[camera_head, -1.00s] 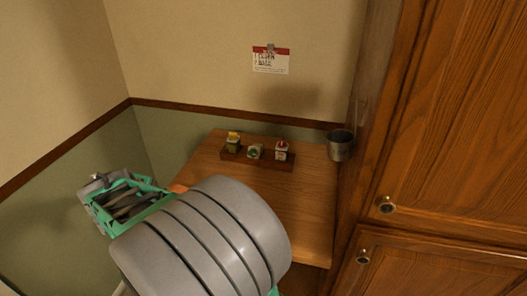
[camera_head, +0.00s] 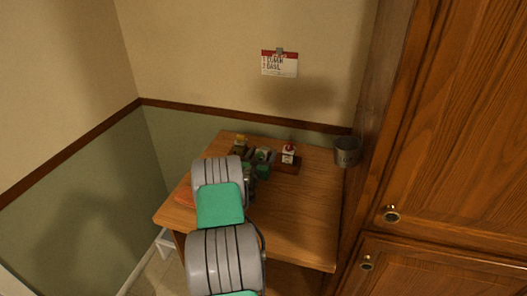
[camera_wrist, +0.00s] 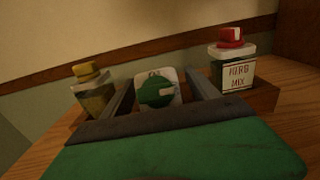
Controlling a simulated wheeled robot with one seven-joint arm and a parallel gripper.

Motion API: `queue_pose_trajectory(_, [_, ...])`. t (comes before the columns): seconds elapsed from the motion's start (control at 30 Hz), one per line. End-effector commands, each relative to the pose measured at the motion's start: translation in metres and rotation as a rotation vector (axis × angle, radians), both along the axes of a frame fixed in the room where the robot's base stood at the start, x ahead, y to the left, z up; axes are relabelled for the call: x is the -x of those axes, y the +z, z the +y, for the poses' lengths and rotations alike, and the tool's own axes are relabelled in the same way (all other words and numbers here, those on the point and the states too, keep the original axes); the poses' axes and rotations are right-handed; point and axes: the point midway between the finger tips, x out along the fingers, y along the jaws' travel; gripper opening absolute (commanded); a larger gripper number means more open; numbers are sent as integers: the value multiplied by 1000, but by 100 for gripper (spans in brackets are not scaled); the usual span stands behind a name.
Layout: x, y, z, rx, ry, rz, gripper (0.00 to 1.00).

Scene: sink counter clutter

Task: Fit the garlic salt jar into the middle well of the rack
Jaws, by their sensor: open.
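The dark wooden rack (camera_head: 288,168) stands at the back of the wooden counter, with three jars in a row. The middle jar (camera_wrist: 158,88) is pale with a green lid facing the wrist camera, so it looks tilted toward me; no name is readable on it. The left jar (camera_wrist: 92,92) has a yellow cap. The right jar (camera_wrist: 232,72) has a red cap and a label reading HERB MIX. My gripper (camera_wrist: 163,92) is open, with one finger on each side of the middle jar; contact cannot be seen. The green palm hides the rack's front and the jar's base.
A grey metal cup (camera_head: 347,151) is at the counter's right, beside the tall wooden cabinet (camera_head: 450,120). A card (camera_head: 279,64) hangs on the back wall. A flat orange-red item (camera_head: 184,197) lies near the counter's left edge. The right front of the counter (camera_head: 305,220) is clear.

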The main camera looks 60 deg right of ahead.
Motion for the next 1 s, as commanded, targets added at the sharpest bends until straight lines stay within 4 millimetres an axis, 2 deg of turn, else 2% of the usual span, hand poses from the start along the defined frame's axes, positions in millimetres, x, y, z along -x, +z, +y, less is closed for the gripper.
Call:
queue_pose_trajectory(0.1, [-1, 1, -11, 0, -1, 0, 69])
queue_pose_trajectory(0.3, [-2, 0, -11, 0, 0, -1, 68])
queue_pose_trajectory(1.0, [-2, 0, -11, -1, 0, -1, 11])
